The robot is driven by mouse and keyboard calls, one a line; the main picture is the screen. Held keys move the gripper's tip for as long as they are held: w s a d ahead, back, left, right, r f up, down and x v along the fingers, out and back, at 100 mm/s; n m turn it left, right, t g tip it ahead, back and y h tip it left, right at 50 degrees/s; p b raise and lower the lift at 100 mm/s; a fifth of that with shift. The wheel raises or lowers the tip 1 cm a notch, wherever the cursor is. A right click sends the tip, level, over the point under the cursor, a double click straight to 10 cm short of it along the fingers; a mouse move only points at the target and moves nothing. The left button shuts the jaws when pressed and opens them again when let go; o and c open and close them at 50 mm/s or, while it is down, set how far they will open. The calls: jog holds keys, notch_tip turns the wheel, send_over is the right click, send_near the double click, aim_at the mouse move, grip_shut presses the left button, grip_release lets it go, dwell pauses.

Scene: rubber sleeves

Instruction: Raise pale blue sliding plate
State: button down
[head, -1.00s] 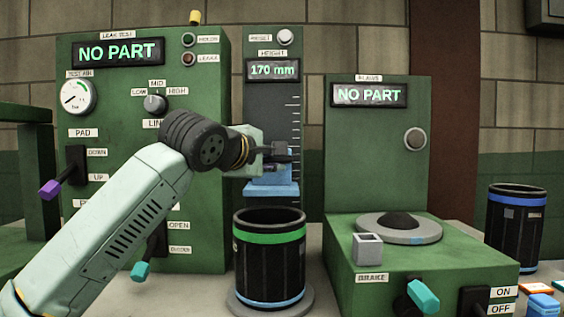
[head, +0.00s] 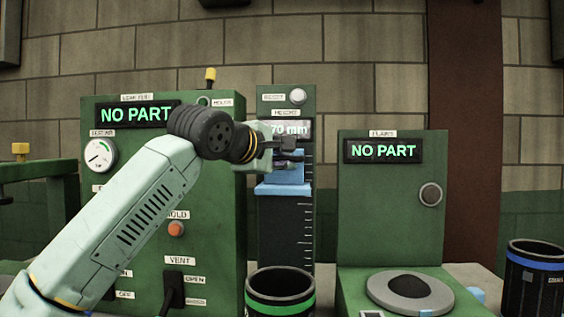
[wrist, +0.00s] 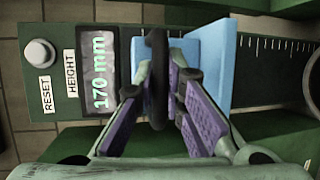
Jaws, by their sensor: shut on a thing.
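The pale blue sliding plate (head: 283,190) sits high on the dark scale column, just under the height display (head: 291,129). In the wrist view the plate (wrist: 218,60) has a block-like body and a thin flat ledge. A dark rounded handle (wrist: 157,50) stands out in front of it. My gripper (head: 291,150), with purple finger pads, is shut on this handle; it also shows in the wrist view (wrist: 158,88). My gripper partly hides the display in the head view. The display reads 170 mm in the wrist view.
A leak test panel (head: 215,240) with levers stands left of the column. A green flaws station (head: 385,215) with a round pad is at right. A black bin with a green band (head: 281,300) stands below the column. A reset button (head: 298,96) is above the display.

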jog(key=shift+r, duration=0.4)
jog(key=c, duration=2.1)
grip_release()
jog(key=o, duration=0.4)
jog(key=shift+f, duration=0.1)
jog(key=shift+o, duration=0.2)
jog(key=v, duration=1.2)
jog(key=shift+f, duration=0.1)
